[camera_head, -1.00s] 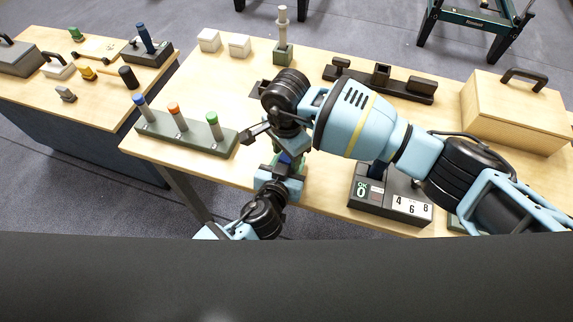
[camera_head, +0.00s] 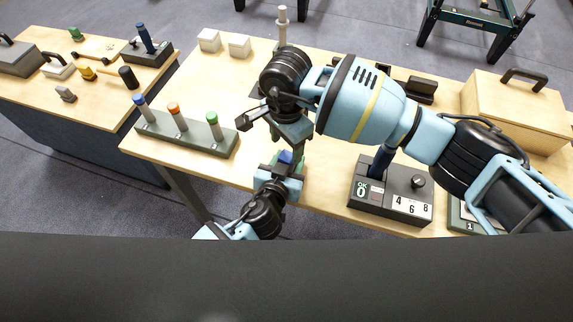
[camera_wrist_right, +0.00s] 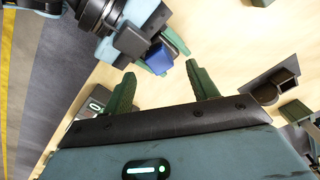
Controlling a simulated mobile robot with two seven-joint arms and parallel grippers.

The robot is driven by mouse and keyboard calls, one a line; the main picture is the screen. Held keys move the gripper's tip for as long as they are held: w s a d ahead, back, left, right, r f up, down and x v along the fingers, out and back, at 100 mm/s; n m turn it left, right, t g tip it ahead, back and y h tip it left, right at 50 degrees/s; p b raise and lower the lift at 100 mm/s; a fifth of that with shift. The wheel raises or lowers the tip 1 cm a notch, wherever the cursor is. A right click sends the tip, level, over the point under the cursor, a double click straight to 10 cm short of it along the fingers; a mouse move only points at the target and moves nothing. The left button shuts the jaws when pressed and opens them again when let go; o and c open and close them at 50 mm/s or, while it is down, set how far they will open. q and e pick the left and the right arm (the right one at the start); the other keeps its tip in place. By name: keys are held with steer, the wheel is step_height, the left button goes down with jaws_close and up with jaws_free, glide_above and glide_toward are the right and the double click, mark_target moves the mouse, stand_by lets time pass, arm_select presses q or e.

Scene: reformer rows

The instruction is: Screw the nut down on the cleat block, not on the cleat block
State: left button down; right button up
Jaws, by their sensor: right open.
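My right gripper (camera_head: 286,139) is open and empty above the front of the table. Its green fingers are spread in the right wrist view (camera_wrist_right: 162,72). My left gripper (camera_head: 285,166) is below it in the head view, with a small blue piece (camera_head: 285,156) between its fingers. The blue piece, possibly the nut, also shows in the right wrist view (camera_wrist_right: 159,59), just beyond my right fingertips and apart from them. I cannot tell for sure which thing is the cleat block. A green block with a pale upright post (camera_head: 282,28) stands at the back, its base partly hidden.
A grey-green rack (camera_head: 200,142) with blue, orange and green capped posts lies left. A dark box with number plates (camera_head: 398,207) stands front right. A wooden box with handle (camera_head: 510,112) is far right. The table between rack and white boxes is clear.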

mark_target(286, 156)
step_height(286, 156, up, 4)
steer(key=n, duration=0.6)
steer(key=shift+f+n, duration=0.25)
steer(key=shift+n, duration=0.05)
steer(key=shift+f, duration=4)
steer(key=c, duration=1.2)
